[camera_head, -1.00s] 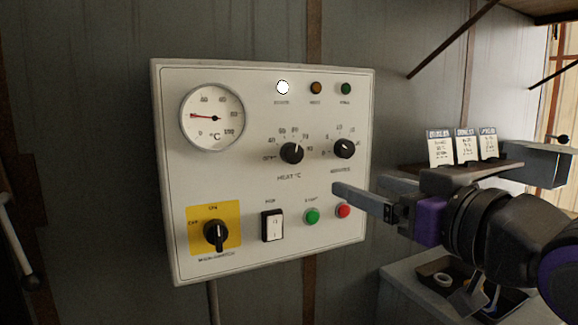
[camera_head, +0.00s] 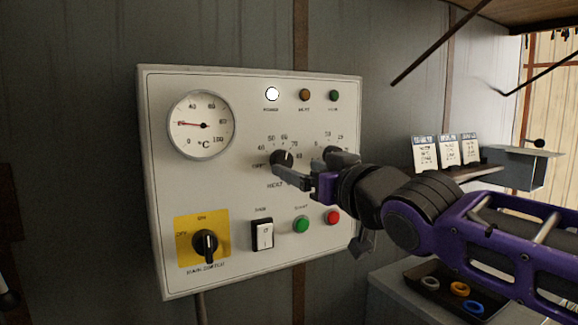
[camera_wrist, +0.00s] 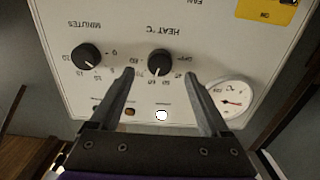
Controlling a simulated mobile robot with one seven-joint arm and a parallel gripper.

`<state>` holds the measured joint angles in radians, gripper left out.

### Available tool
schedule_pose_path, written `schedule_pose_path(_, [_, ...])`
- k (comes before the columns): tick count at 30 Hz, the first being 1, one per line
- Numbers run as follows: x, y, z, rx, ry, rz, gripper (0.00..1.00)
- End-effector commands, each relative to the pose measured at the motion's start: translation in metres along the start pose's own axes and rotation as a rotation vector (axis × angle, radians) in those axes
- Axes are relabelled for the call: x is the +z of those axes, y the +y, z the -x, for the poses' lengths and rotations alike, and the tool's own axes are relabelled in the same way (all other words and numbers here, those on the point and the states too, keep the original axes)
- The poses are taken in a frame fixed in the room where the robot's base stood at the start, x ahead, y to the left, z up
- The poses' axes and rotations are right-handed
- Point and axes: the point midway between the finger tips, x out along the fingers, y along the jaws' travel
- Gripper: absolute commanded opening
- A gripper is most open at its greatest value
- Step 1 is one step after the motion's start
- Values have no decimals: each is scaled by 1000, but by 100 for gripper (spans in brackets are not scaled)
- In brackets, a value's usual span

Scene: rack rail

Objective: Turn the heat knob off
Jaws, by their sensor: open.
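The heat knob (camera_head: 282,158) is black and round with a white pointer line, on the white control panel (camera_head: 235,180). Its pointer is turned up, towards the 60 to 70 marks, away from OFF. In the wrist view the panel appears upside down and the heat knob (camera_wrist: 160,62) shows between my fingers, just beyond the tips. My gripper (camera_head: 302,162) is open in front of the panel, one finger near the heat knob's lower edge and the other over the minutes knob. In the wrist view my gripper (camera_wrist: 160,74) holds nothing; contact cannot be told.
The minutes knob (camera_wrist: 85,56) is close beside one finger. The panel also bears a dial gauge (camera_head: 202,124), a lit white lamp (camera_head: 272,94), a main switch (camera_head: 205,244), a rocker switch (camera_head: 262,234), and green (camera_head: 301,224) and red (camera_head: 333,217) buttons.

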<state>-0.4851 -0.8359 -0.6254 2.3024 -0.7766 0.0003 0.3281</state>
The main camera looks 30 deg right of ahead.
Motion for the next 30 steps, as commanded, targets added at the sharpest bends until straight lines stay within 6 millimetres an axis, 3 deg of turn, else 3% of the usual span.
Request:
schedule_pose_path(10, [0, 0, -41, 0, -1, 2, 80])
schedule_pose_path(23, [0, 0, -48, 0, 1, 1, 80])
schedule_pose_path(30, [0, 0, -47, 0, 1, 1, 39])
